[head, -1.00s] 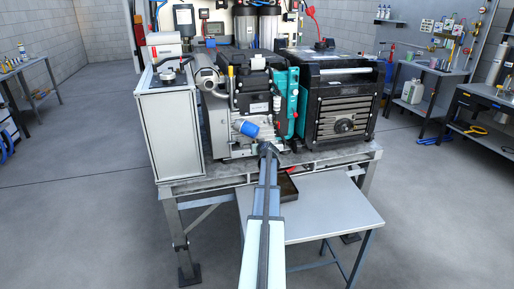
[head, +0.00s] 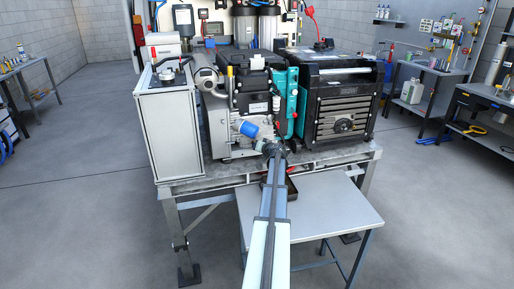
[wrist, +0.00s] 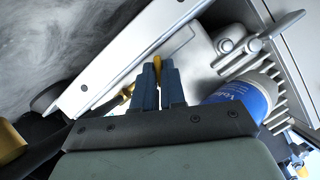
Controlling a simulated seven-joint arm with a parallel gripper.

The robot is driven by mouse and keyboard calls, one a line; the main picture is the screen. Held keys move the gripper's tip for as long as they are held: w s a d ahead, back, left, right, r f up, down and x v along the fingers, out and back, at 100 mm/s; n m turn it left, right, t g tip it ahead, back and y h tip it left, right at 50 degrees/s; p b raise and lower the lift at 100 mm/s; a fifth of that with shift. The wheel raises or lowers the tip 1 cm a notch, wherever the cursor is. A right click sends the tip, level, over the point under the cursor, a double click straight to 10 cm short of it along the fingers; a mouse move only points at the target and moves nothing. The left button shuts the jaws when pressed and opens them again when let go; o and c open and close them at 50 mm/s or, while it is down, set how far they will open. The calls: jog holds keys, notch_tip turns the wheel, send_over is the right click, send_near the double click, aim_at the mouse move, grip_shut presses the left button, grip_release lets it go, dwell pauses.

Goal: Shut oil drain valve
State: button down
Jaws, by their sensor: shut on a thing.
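The oil drain valve shows in the wrist view as a small yellow handle (wrist: 158,64) and brassy parts low on the engine's side, partly hidden by my fingers. My gripper (wrist: 160,74) has its two blue-grey fingers shut on the yellow handle, near the tips. In the head view my gripper (head: 272,148) is at the engine's lower front, just right of and below the blue oil filter (head: 247,129). The valve itself is hidden there behind my wrist. The filter also shows in the wrist view (wrist: 250,92), close to the right of my fingers.
The engine (head: 250,95) stands on a metal bench (head: 225,173) between a grey cabinet (head: 170,125) and a black generator unit (head: 333,95). A dark tray (head: 291,188) sits on the lower grey table (head: 330,212). The right part of that table is clear.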

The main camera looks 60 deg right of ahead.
jog(key=shift+m, duration=0.5)
jog(key=c, duration=1.3)
grip_release()
jog(key=shift+o, duration=0.2)
jog(key=shift+s, duration=0.1)
jog(key=v, duration=1.3)
jog(key=shift+s, duration=0.45)
jog(key=shift+w, duration=0.1)
